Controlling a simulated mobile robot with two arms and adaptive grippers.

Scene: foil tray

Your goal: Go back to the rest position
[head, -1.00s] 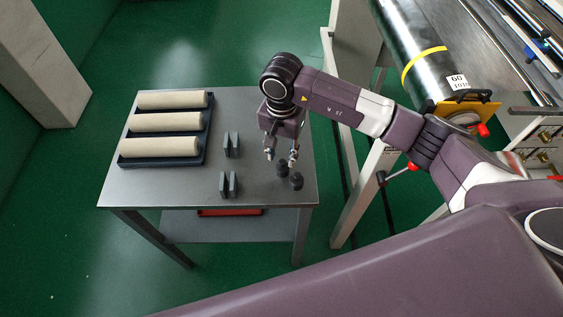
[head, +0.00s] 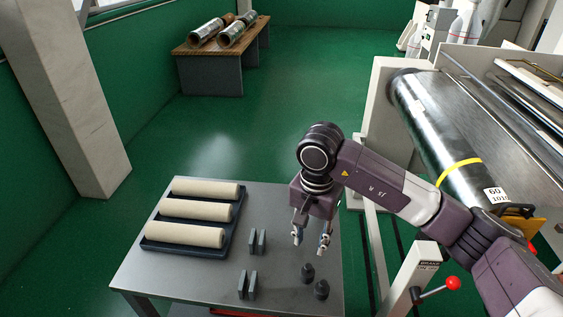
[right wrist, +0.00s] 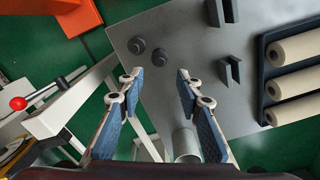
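My right gripper (head: 311,243) is above the right side of the grey metal table (head: 285,215). In the right wrist view, the right gripper (right wrist: 157,75) has its two blue-padded fingers apart with nothing between them. Two small dark knobs (head: 308,272) stand on the table near it. A dark tray (head: 238,228) on the table's left side holds three cream rolls (head: 205,188). Two pairs of grey upright holders, one of them the rear pair (head: 257,242), stand between the tray and the knobs. My left gripper is not in view.
A large machine with a steel roller (head: 432,115) and a red-knobbed brake lever (head: 452,283) stands to the right of the table. A wooden-topped bench (head: 222,45) with metal rolls is at the back. A white column (head: 75,110) stands at left. The green floor between is clear.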

